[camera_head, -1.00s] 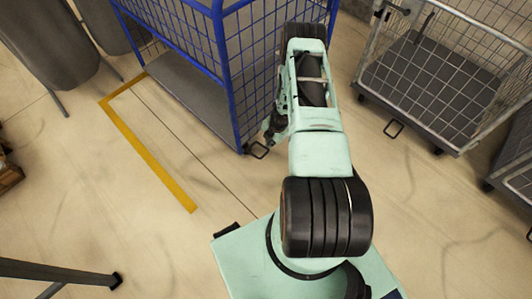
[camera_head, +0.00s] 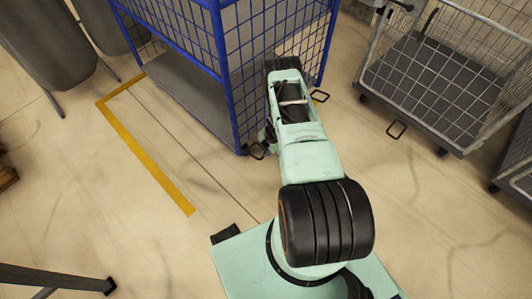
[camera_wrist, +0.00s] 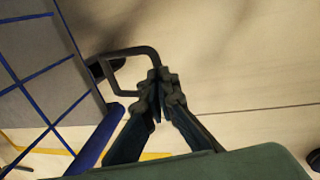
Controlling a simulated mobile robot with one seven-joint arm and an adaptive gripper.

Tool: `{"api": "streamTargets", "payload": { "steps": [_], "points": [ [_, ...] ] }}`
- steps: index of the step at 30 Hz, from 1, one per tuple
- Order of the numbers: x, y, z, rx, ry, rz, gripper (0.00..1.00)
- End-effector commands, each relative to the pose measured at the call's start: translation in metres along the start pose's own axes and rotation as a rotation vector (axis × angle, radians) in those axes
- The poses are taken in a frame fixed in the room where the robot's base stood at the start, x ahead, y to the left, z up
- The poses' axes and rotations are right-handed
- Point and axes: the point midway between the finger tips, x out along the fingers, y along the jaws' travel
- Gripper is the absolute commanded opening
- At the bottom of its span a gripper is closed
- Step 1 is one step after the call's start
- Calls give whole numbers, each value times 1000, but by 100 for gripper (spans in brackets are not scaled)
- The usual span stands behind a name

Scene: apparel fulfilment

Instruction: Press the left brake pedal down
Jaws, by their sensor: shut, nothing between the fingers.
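The left brake pedal (camera_head: 258,152) is a dark wire loop at the foot of the blue cage cart's (camera_head: 229,85) near corner post. It also shows in the wrist view (camera_wrist: 128,51), beside the blue post. My gripper (camera_wrist: 160,83) is shut and empty, its fingertips overlapping the right end of the loop in that view. I cannot tell whether they touch it or are just above it. In the head view my gripper is mostly hidden by my arm, close to the pedal.
Yellow floor tape (camera_head: 150,160) lies left of the blue cart. Grey bins (camera_head: 45,45) stand at the far left. The floor between the carts is clear.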

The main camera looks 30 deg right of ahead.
Motion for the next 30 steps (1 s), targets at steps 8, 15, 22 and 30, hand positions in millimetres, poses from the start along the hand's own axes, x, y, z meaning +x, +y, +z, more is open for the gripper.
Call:
{"api": "streamTargets", "payload": {
  "steps": [8, 15, 22, 30],
  "points": [
    [6, -3, 0, 1, 0, 0, 0],
    [8, -5, 0, 1, 0, 0, 0],
    [14, -8, 0, 1, 0, 0, 0],
    [27, -14, -1, 1, -1, -1, 0]
  ]
}}
